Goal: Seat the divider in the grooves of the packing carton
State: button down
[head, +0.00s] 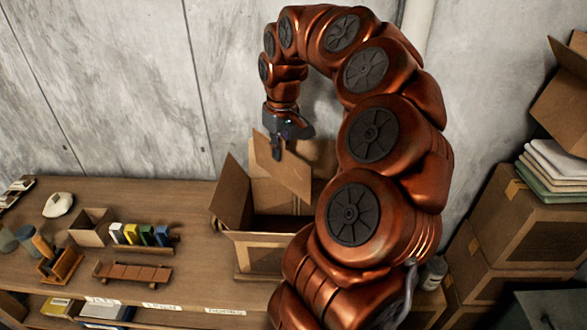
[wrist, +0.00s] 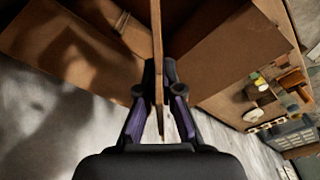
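The packing carton (head: 267,251) stands open on the wooden bench with its flaps up; one flap (head: 232,195) stands at its left. The divider (head: 283,168), a thin brown panel, hangs tilted over the carton's opening. My gripper (head: 277,150) is shut on its upper edge. In the wrist view, the divider (wrist: 157,45) shows edge-on between the fingers of my gripper (wrist: 158,75), with the carton's brown flaps (wrist: 225,50) around it. The grooves cannot be made out, and my arm covers the carton's right side in the head view.
Left of the carton stand a rack of coloured blocks (head: 140,236), a small open box (head: 91,227), a wooden tray (head: 132,272) and a white rounded object (head: 58,205). Stacked cartons (head: 525,235) fill the right. A grey wall (head: 120,90) rises close behind.

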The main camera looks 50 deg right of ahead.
aim_at(296, 182)
jog(key=s+f, duration=0.1)
jog(key=s+d+f, duration=0.1)
jog(key=s+f, duration=0.1)
jog(key=s, duration=0.1)
jog(key=shift+d, duration=0.3)
jog(key=shift+w+f, duration=0.1)
jog(key=shift+f, duration=0.35)
jog(key=shift+f+b, duration=0.8)
jog(key=shift+f, duration=1.3)
jog(key=shift+f+b, duration=0.3)
jog(key=shift+b, duration=0.3)
notch_tip(296, 182, down, 16)
jog(key=b, duration=1.3)
jog(key=shift+r, duration=0.2)
jog(key=c, duration=1.2)
grip_release()
jog(key=shift+c, duration=0.2)
